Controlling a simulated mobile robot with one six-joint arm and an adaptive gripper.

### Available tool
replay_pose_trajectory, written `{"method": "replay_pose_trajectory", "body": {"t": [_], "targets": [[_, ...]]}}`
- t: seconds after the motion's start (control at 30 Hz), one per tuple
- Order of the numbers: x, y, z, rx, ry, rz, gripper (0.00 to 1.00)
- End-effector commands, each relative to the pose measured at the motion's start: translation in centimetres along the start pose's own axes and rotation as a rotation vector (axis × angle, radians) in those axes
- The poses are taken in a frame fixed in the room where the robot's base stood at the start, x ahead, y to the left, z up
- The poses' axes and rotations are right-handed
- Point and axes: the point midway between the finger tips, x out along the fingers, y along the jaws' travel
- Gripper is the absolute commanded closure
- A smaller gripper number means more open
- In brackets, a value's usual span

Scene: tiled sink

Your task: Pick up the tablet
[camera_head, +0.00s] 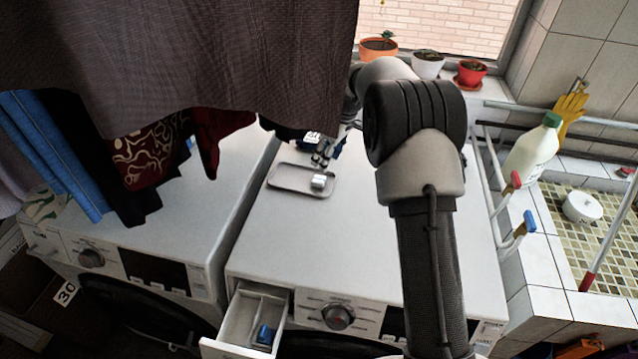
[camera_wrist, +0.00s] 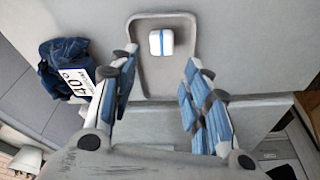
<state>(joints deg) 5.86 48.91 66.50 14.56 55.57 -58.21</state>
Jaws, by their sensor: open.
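The tablet (camera_wrist: 161,42) is a small white rounded block with a blue stripe, lying on a shallow grey tray (camera_wrist: 183,80). In the head view the tablet (camera_head: 319,181) lies towards the right end of the tray (camera_head: 283,184), on top of the right washing machine. My gripper (camera_head: 322,160) is just behind the tablet in the head view. In the wrist view my gripper (camera_wrist: 160,64) is open and empty, with its blue-padded fingers spread to either side, and the tablet shows beyond the fingertips, between their lines. I cannot tell the height of the fingers above the tray.
Dark blue cloth with a white number tag (camera_wrist: 64,68) lies beside the tray. Hanging laundry (camera_head: 180,60) covers the upper left. The detergent drawer (camera_head: 245,318) is pulled out, with a blue item (camera_head: 264,334) inside. Machine top (camera_head: 350,240) is clear in front of the tray.

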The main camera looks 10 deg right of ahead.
Motion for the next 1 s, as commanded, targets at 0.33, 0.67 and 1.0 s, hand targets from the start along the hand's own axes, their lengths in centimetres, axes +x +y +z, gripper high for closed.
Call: {"method": "replay_pose_trajectory", "body": {"t": [0.33,0.67,1.0], "targets": [[4.2,0.0,0.0,0.0,0.001,0.0,0.56],[8.0,-0.3,0.5,0.001,-0.001,-0.001,0.56],[9.3,-0.2,0.4,0.001,0.001,0.001,0.56]]}}
